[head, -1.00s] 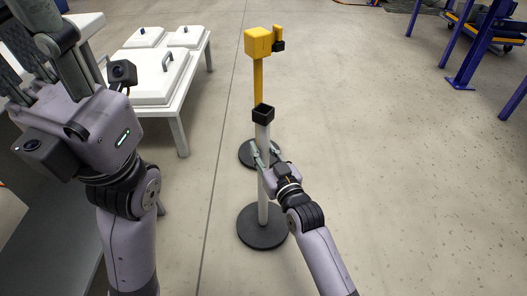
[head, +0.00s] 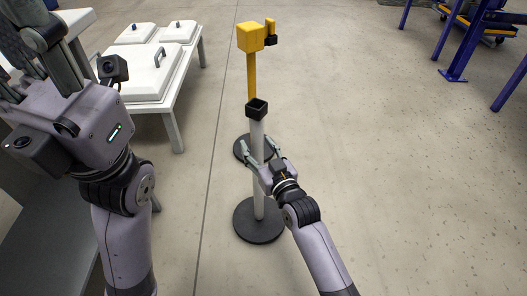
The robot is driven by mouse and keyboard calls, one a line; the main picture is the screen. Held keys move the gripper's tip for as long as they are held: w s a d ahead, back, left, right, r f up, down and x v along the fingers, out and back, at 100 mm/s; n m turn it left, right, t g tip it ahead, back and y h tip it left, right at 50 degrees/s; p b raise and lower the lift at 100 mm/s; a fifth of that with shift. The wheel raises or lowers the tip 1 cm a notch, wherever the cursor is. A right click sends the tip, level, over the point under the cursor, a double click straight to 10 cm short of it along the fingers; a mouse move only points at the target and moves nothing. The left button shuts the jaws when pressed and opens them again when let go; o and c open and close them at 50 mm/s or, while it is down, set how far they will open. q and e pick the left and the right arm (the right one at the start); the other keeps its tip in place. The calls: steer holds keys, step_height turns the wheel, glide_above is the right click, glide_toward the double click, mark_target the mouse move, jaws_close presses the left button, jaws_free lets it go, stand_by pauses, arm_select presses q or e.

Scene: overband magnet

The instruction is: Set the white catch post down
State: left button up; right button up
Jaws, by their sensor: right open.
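The white catch post (head: 258,205) stands upright on the floor on its round black base, with a black square socket on top. My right gripper (head: 261,147) is open, with one finger on each side of the post's upper shaft; I cannot tell whether either finger touches it. The palm hides part of the shaft. My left gripper (head: 38,48) is raised at the upper left, away from the post. Its fingers are partly cut off by the frame, so its opening is unclear.
A yellow post (head: 251,75) with a box head stands just behind the white post, its black base partly hidden. A white table (head: 178,128) with lidded white boxes is at the left. Blue frame legs (head: 461,45) stand at the upper right. The floor at right is clear.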

steer(key=v, duration=1.1)
steer(key=shift+s+r, duration=0.3)
steer(key=shift+r, duration=0.05)
